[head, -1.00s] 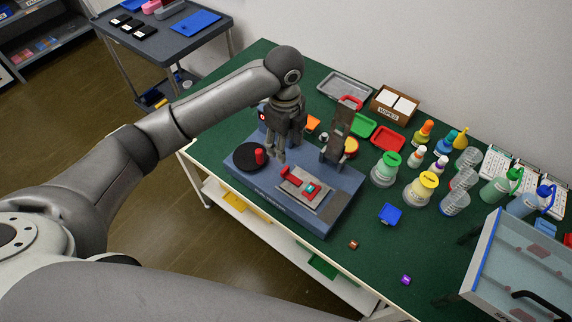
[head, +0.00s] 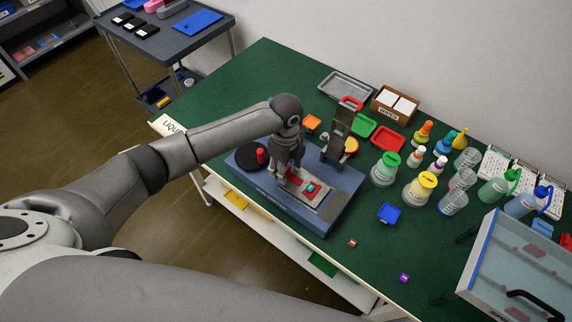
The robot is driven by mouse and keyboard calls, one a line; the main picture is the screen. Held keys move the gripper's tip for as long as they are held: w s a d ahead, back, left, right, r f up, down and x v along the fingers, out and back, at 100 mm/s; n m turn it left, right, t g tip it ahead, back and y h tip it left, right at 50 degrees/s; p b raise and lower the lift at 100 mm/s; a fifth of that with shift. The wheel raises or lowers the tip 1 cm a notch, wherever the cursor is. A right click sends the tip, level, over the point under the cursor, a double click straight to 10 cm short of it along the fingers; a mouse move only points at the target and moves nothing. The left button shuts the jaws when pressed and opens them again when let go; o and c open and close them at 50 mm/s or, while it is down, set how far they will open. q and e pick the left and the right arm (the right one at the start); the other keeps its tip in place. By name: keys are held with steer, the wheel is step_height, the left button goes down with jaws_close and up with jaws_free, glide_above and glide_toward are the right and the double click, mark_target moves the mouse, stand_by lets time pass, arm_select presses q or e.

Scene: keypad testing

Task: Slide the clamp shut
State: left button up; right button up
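A blue test fixture (head: 345,190) sits on the green table, near its front edge. On it is a grey plate (head: 322,204) holding a small teal-faced device (head: 311,188) with red clamp parts (head: 293,179) around it. My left gripper (head: 286,177) points down at the left end of this plate, over the red clamp part there, and partly hides it. I cannot tell whether the fingers touch it or how far apart they are. My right gripper is out of view.
A black disc with a red knob (head: 261,156) is just left of the gripper. An upright dark press (head: 338,135) stands behind the plate. Bottles, cups and trays fill the right and back of the table. A blue block (head: 389,212) lies to the right of the fixture.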

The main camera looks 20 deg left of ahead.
mark_target(293, 177)
arm_select(q)
jaws_close()
steer(key=shift+s+d+r+p, duration=0.1)
steer(key=shift+s+d+p, duration=0.1)
steer(key=shift+d+p, duration=0.25)
steer(key=shift+s+d+r+p, duration=0.1)
steer(key=shift+s+d+p, duration=0.05)
steer(key=shift+d+p, duration=0.2)
steer(key=shift+d+f, duration=0.1)
steer(key=shift+d, duration=0.2)
steer(key=shift+f, duration=0.1)
jaws_free()
step_height(293, 177, up, 12)
steer(key=shift+s, duration=0.1)
stand_by(0.4)
